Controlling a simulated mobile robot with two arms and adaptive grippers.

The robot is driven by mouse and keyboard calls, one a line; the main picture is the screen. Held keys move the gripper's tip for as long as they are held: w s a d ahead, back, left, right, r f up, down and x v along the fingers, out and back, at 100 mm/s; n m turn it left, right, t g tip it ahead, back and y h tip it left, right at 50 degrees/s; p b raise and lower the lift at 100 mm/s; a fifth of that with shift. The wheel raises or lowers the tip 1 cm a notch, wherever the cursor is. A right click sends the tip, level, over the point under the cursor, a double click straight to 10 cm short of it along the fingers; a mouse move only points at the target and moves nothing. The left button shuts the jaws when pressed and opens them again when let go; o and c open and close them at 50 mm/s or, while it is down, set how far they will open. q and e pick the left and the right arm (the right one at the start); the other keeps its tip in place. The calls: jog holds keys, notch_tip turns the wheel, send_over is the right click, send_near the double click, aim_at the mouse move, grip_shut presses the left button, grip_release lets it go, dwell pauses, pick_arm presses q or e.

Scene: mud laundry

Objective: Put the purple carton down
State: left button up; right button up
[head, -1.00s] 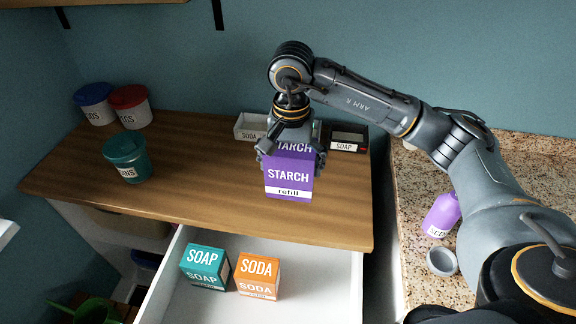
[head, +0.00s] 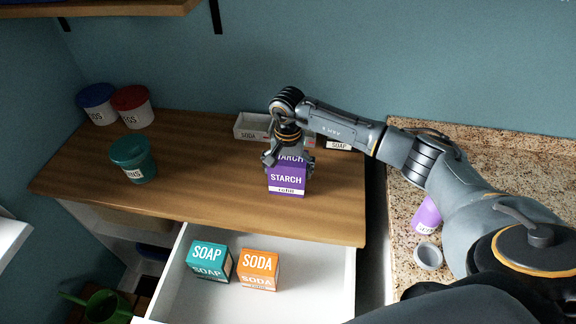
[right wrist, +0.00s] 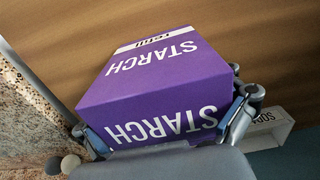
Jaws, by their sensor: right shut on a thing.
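The purple STARCH refill carton (head: 287,180) is over the wooden counter (head: 215,185), near its right part. My right gripper (head: 288,158) is above it, shut on its upper part. In the right wrist view the carton (right wrist: 155,85) fills the middle, with the fingers (right wrist: 165,128) on either side of it. The carton looks upright in the head view. I cannot tell whether its base touches the wood. My left gripper is not in view.
A SODA tray (head: 252,127) and a SOAP tray (head: 338,143) stand behind the carton. A teal tub (head: 132,160) is at left. Below, an open drawer (head: 325,280) holds a teal SOAP box (head: 209,260) and an orange SODA box (head: 258,267). Bare wood lies left of the carton.

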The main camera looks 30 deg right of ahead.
jog(key=shift+f+b, duration=0.15)
jog(key=shift+b, duration=0.15)
jog(key=o, duration=1.2)
jog(key=shift+r, duration=0.35)
notch_tip(320, 180, up, 10)
jog(key=b, duration=0.4)
jog(key=shift+r, duration=0.9)
jog(key=shift+f, duration=0.1)
